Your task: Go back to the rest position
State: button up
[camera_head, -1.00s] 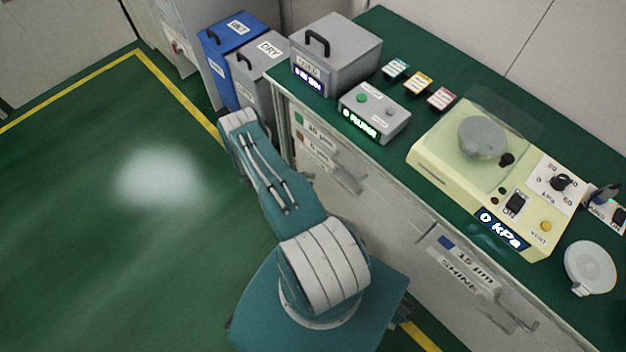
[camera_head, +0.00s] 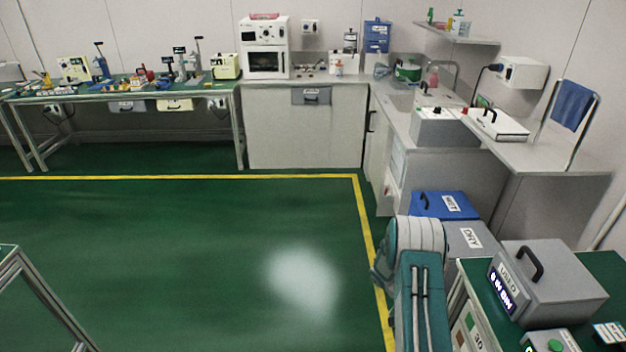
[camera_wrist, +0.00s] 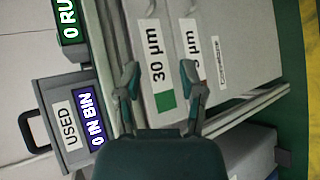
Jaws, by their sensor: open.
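My gripper (camera_wrist: 162,82) shows in the wrist view with its two fingers spread apart and nothing between them. Behind the fingers is the cabinet front (camera_wrist: 205,20) with a 30 µm label and a green square. In the head view my arm reaches up at the lower right, beside the bench end. The gripper itself is hidden there.
The grey USED box (camera_head: 555,285) stands on the green bench at lower right; it also shows in the wrist view (camera_wrist: 62,120). The blue WET bin (camera_head: 430,203) and grey DRY bin (camera_head: 475,242) stand behind my arm. Green floor (camera_head: 180,260) at left is clear.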

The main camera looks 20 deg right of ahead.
jog(key=w+a+r+n+t+y, duration=0.1)
jog(key=a+r+t, duration=0.1)
jog(key=a+r, duration=0.5)
jog(key=a+r+n+t, duration=0.1)
jog(key=a+r+t, duration=0.15)
jog(key=r, duration=0.75)
jog(key=w+a+r+n+t+y, duration=0.1)
jog(key=a+r+t, duration=0.25)
jog(key=r, duration=0.55)
jog(key=s+a+r+n+t+y, duration=0.4)
jog(key=s+a+r+n+t, duration=0.2)
jog(key=s+a+r, duration=0.6)
jog(key=s+a+t, duration=0.2)
jog(key=a, duration=0.2)
jog(key=shift+s+r+t, duration=0.2)
jog(key=shift+r+t, duration=0.1)
jog(key=shift+r, duration=0.05)
